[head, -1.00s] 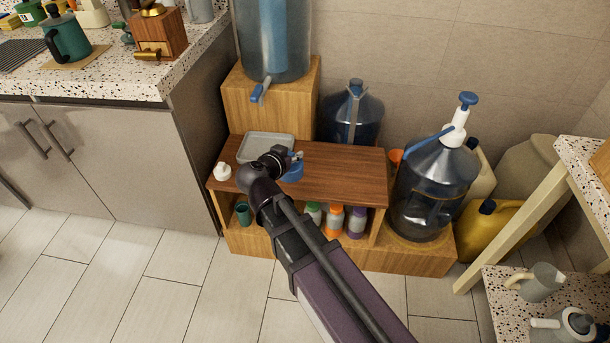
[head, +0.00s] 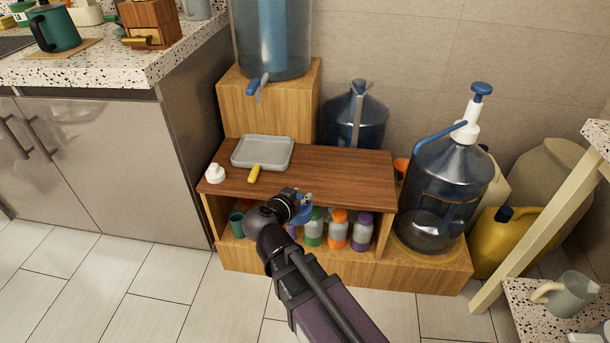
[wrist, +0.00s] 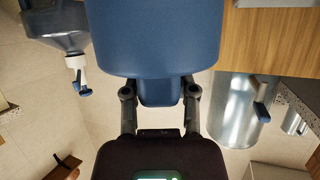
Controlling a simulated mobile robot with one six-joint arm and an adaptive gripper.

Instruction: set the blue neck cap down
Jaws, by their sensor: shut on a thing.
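The blue neck cap (wrist: 160,35) fills the top middle of the wrist view, with its narrow tab between my fingers. My gripper (wrist: 160,92) is shut on that tab. In the head view the gripper (head: 304,201) is in front of the wooden shelf unit's front edge, and a bit of the blue cap (head: 304,214) shows beside it. Most of the cap is hidden there by my wrist. I see no surface touching the cap.
The shelf top (head: 330,170) holds a grey tray (head: 263,152), a yellow-handled tool (head: 254,173) and a white cap (head: 215,173); its right part is clear. Several bottles (head: 338,230) stand in the shelf below. A large pump jug (head: 440,185) stands to the right.

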